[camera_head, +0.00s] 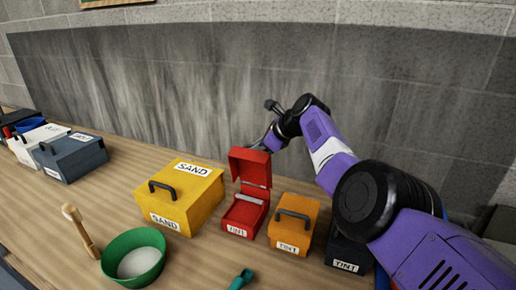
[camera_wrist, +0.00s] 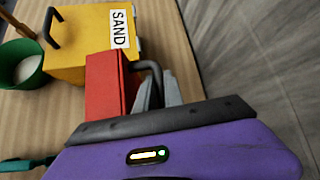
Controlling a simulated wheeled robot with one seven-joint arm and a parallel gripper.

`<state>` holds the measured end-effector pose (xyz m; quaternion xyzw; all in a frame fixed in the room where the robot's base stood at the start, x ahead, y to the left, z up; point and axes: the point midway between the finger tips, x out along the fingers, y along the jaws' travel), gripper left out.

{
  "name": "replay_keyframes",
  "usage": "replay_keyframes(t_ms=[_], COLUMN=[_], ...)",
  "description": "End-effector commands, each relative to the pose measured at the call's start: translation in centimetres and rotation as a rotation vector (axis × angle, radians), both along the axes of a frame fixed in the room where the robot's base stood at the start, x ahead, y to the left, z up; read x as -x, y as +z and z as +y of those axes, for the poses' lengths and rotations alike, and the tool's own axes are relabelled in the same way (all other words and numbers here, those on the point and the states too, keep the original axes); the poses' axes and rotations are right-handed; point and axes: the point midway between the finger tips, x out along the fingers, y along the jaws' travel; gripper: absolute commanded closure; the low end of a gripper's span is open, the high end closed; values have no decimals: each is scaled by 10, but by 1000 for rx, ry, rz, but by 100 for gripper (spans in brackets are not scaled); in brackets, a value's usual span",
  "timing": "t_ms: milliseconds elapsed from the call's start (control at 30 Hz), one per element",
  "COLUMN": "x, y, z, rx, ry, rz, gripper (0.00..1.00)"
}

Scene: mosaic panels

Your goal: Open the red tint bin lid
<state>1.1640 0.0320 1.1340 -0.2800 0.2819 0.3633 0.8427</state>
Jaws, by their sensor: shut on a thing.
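The red tint bin (camera_head: 240,217) stands on the bench between the yellow sand bin and the orange tint bin. Its red lid (camera_head: 250,166) is raised, standing roughly upright at the back, and the bin's inside shows a pale grey part. My gripper (camera_head: 264,144) reaches in from behind the lid. In the wrist view, my gripper (camera_wrist: 156,92) is shut on the dark lid handle (camera_wrist: 151,68), beside the red lid (camera_wrist: 104,86). The exact grip on the handle is partly hidden in the head view.
The yellow sand bin (camera_head: 190,207) is left of the red bin. The orange tint bin (camera_head: 291,229) and a dark tint bin (camera_head: 345,248) are close on the right. A green bowl (camera_head: 123,252) sits at the front left. A wall (camera_head: 190,85) rises behind the bench.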

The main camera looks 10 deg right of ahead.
Motion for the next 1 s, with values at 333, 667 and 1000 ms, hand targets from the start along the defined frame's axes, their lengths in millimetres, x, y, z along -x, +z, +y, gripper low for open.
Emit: replay_keyframes(t_ms=[333, 667, 1000], x=[0, 0, 1], y=[0, 0, 1], z=[1, 1, 1], rx=[-7, -7, -8], ry=[-2, -2, -1], rz=[11, 11, 11], gripper=[100, 78, 78])
